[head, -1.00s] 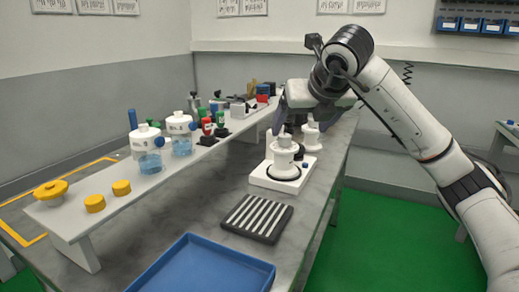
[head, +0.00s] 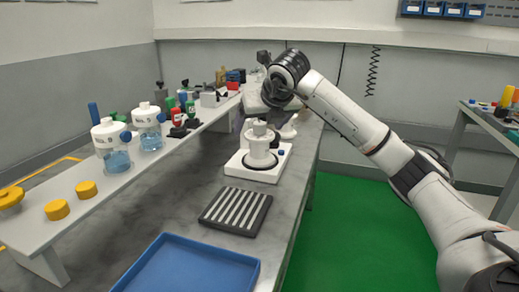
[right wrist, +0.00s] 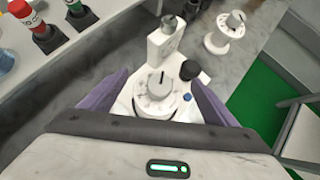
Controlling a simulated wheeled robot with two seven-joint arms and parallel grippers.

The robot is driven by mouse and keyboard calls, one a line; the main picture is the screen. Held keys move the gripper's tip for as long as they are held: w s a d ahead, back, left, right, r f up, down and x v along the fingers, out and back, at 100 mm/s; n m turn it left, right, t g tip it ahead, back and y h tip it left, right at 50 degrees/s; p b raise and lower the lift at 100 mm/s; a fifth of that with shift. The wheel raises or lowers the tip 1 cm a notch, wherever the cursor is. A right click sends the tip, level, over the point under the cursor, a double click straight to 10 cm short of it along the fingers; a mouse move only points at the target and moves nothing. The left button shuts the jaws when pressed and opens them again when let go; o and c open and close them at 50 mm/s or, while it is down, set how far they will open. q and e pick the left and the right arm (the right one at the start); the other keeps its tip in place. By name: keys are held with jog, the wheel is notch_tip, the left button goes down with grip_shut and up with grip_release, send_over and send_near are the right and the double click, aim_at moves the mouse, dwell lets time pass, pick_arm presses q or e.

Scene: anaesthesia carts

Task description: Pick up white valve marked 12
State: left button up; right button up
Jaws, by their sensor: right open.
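A white round valve with a dial and grey knob stands on a white base (head: 240,172) in the head view. In the right wrist view this white valve (right wrist: 155,98) is between the purple fingers of my right gripper (right wrist: 160,78). The fingers are apart and the valve is not gripped. In the head view my right gripper (head: 268,108) is just above and behind the valve. A second white valve-like piece (right wrist: 222,38) stands farther off in the wrist view. No number 12 is readable on either. My left gripper is out of view.
A white upright block (right wrist: 163,45) with a grey knob and a black knob (right wrist: 189,70) are close to the fingers. A raised shelf (head: 120,182) with jars runs along the left. A striped black rack (head: 235,210) and blue tray (head: 190,268) lie in front.

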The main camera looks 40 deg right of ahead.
jog(key=shift+w, duration=0.1)
jog(key=shift+c, duration=0.5)
jog(key=c, duration=1.7)
